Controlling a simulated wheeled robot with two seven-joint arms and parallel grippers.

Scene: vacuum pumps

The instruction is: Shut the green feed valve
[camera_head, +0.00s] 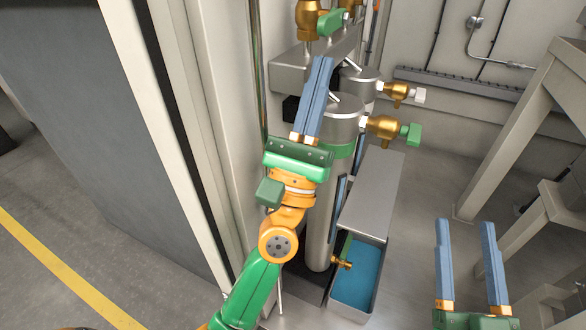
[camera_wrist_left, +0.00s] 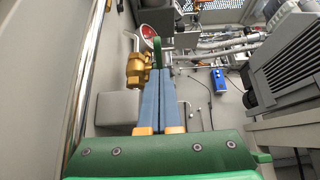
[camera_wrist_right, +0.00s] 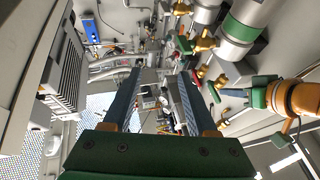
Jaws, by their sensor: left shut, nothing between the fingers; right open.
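A brass valve (camera_head: 308,20) with a green handle (camera_head: 330,22) stands at the top of the head view, above a grey block. In the left wrist view the brass valve body (camera_wrist_left: 138,68) and green handle (camera_wrist_left: 157,52) are just beyond my left fingertips. My left gripper (camera_head: 323,62) is shut and empty, its blue fingers together and pointing at the handle. I cannot tell whether they touch it. My right gripper (camera_head: 464,222) is open and empty, low at the right, far from the valve. Other green handles show, and no label tells which is the feed valve.
Steel cylinders (camera_head: 340,112) carry a brass valve with a green handle (camera_head: 411,134) and one with a white handle (camera_head: 420,95). A tray of blue liquid (camera_head: 358,275) is below. A pale cabinet edge (camera_head: 215,150) runs close left of my left arm. A beige frame (camera_head: 510,130) stands right.

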